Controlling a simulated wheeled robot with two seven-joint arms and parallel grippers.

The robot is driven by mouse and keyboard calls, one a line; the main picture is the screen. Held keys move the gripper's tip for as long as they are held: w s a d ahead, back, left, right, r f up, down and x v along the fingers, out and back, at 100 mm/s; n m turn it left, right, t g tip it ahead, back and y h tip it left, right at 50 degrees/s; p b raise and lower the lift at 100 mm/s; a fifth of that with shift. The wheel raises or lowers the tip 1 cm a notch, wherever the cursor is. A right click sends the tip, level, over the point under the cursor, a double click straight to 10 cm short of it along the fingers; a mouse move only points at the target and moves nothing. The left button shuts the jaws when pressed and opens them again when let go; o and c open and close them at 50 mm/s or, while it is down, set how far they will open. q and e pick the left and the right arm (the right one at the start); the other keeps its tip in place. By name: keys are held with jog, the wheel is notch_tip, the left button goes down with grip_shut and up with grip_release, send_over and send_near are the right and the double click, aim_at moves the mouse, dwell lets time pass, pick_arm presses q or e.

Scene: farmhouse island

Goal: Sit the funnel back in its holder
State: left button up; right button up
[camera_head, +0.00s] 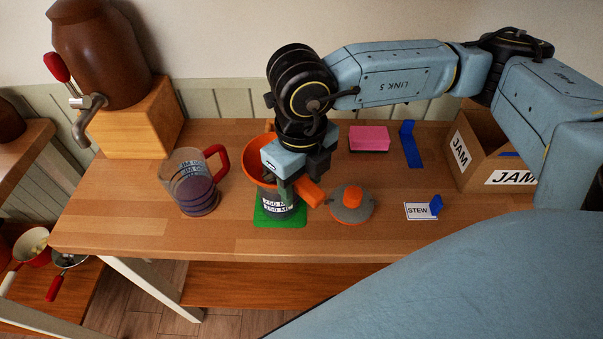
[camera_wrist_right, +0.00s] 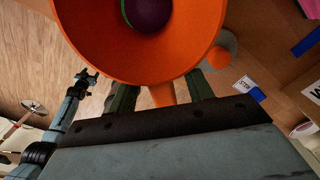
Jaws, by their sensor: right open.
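The orange funnel (camera_head: 258,160) is above a jar (camera_head: 277,205) with a "250 ML" label, on a green mat (camera_head: 280,220). In the right wrist view the funnel (camera_wrist_right: 195,35) shows its wide mouth, with dark purple in its centre. My right gripper (camera_head: 290,185) is open at the funnel's orange handle (camera_head: 310,191); the handle lies between the fingers in the wrist view. The gripper hides part of the funnel, and I cannot tell whether it touches the jar. I cannot clearly make out the holder. Part of my left arm seems to show in the wrist view.
A measuring jug (camera_head: 197,192) with purple liquid stands left of the jar. An orange-knobbed lid (camera_head: 350,208), a STEW card (camera_head: 420,211), a pink block (camera_head: 369,137) and a JAM box (camera_head: 480,155) are to the right.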

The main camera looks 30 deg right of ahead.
jog(key=c, duration=1.1)
jog(key=shift+o, duration=0.2)
jog(key=shift+r, duration=0.2)
jog(key=shift+r+p, duration=2)
jog(key=shift+r, duration=1.6)
